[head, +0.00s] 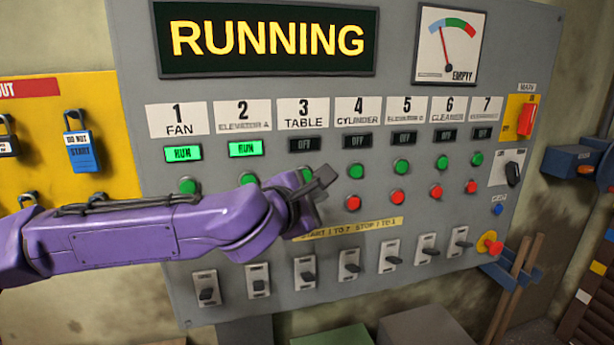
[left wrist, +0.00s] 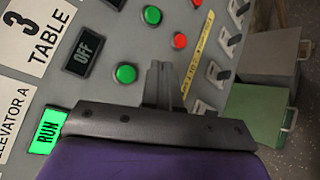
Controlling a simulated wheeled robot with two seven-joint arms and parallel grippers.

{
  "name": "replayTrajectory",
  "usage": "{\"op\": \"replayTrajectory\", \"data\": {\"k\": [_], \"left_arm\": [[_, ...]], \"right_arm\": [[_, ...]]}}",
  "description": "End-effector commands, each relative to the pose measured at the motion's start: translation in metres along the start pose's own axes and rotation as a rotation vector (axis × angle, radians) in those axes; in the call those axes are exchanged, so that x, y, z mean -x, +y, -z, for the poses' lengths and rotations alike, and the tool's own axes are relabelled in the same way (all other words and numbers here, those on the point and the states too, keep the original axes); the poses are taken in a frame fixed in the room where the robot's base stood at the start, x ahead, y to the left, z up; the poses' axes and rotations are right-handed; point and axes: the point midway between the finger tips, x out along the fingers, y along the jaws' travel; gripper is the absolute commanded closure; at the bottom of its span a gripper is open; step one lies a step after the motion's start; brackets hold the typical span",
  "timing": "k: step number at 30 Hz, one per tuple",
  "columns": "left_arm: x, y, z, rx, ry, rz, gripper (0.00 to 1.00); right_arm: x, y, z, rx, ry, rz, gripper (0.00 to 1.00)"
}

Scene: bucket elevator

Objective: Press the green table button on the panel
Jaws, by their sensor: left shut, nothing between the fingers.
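The green table button (left wrist: 125,74) shows clearly in the left wrist view, below the dark OFF display (left wrist: 85,50) of the "3 TABLE" label (left wrist: 45,35). In the head view the same label (head: 303,115) and unlit OFF display (head: 304,145) show, but my gripper largely covers the button below them. My left gripper (head: 325,177) is shut and empty in front of column 3. In the left wrist view its fingertips (left wrist: 162,78) appear beside the green button, on the side away from the display. Contact cannot be told. My right gripper is out of view.
The grey panel (head: 135,120) shows lit RUN displays for fan (head: 183,153) and elevator A (head: 245,149). The column 4 green button (head: 356,171) and red button (head: 353,203) are close on the right. Several toggle switches (head: 349,266) line the lower panel.

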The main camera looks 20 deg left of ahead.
Motion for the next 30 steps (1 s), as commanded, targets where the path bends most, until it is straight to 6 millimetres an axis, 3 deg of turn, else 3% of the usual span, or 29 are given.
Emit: {"op": "replayTrajectory", "data": {"k": [12, 30], "left_arm": [[-0.037, 0.029, 0.027, 0.000, 0.001, 0.000, 1.00], [-0.042, 0.030, 0.030, -0.001, 0.000, 0.000, 1.00]], "right_arm": [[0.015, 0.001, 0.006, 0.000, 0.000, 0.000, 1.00], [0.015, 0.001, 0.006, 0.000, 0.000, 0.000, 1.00]]}}
